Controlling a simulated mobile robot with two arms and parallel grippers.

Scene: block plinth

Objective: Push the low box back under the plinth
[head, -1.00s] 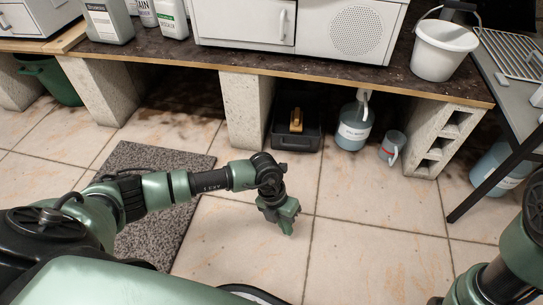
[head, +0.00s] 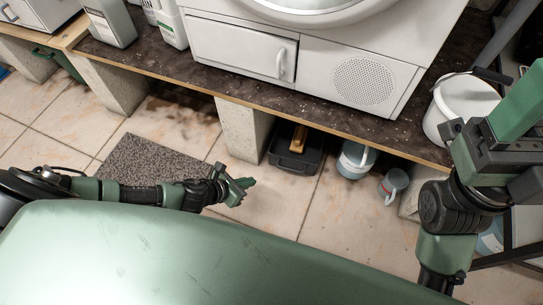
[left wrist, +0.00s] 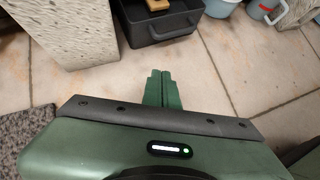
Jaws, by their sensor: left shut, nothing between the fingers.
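The low box (head: 284,163) is a black open tray on the tiled floor, with a wooden-coloured piece (head: 299,138) in it. It stands at the opening of the plinth (head: 330,128), right of a concrete block. The board hides its rear part in the head view. In the left wrist view the low box (left wrist: 150,38) is just beyond my fingertips, with a small floor gap seeming to remain. My left gripper (head: 250,184) is low over the floor, shut and empty, left of and in front of the box. My right gripper (head: 515,105) is raised at the right; its jaw opening is unclear.
A concrete block (head: 243,130) stands close left of the box. A blue-white jug (head: 354,162) and a grey jug (head: 392,184) stand to its right. A grey mat (head: 150,165) lies at left. A white bucket (head: 455,105) is on the plinth near my right arm. Floor before the box is clear.

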